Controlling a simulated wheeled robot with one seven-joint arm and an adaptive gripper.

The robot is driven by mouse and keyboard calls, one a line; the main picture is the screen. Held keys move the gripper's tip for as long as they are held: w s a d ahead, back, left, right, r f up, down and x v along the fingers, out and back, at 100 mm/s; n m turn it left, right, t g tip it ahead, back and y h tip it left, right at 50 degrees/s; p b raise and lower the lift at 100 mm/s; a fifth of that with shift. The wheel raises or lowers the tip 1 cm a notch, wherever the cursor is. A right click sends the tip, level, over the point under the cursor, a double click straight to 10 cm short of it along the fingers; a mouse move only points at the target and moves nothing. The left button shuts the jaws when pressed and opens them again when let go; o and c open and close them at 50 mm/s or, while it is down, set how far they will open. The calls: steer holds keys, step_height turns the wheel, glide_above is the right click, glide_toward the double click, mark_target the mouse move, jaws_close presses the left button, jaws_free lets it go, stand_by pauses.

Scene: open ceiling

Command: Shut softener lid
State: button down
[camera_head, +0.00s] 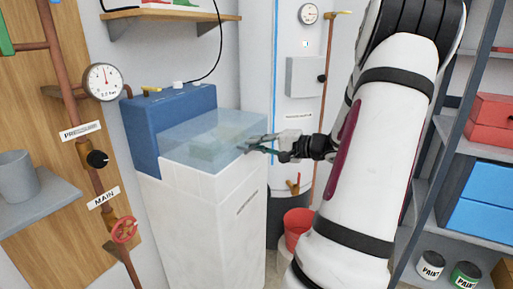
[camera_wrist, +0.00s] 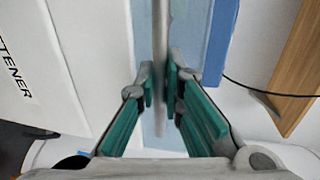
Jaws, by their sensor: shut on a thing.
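The softener (camera_head: 208,220) is a tall white cabinet with a blue head (camera_head: 183,105) at its back left. A see-through, pale blue lid (camera_head: 222,122) lies over its top, with a pale shape visible through it. How far the lid stands open is hard to tell. My gripper (camera_head: 258,144) is at the lid's right edge and closed on it. In the wrist view, my gripper (camera_wrist: 161,88) has its green-padded fingers on both sides of the thin grey edge of the lid (camera_wrist: 161,35). The fingertips partly hide the edge.
A wooden shelf (camera_head: 170,14) hangs above the softener, with a black cable hanging down. Pipes with a gauge (camera_head: 104,81) run at the left. Shelving with blue boxes (camera_head: 482,195) stands at the right.

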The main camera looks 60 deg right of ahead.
steer(key=shift+f, duration=0.2)
steer(key=c, duration=1.7)
jaws_free()
steer(key=shift+w+f, duration=0.1)
steer(key=s, duration=0.4)
steer(key=s+r, duration=0.1)
steer(key=s, duration=0.3)
steer(key=s+d+r, duration=0.1)
steer(key=s, duration=0.2)
steer(key=shift+s+r, duration=0.15)
steer(key=shift+s, duration=0.25)
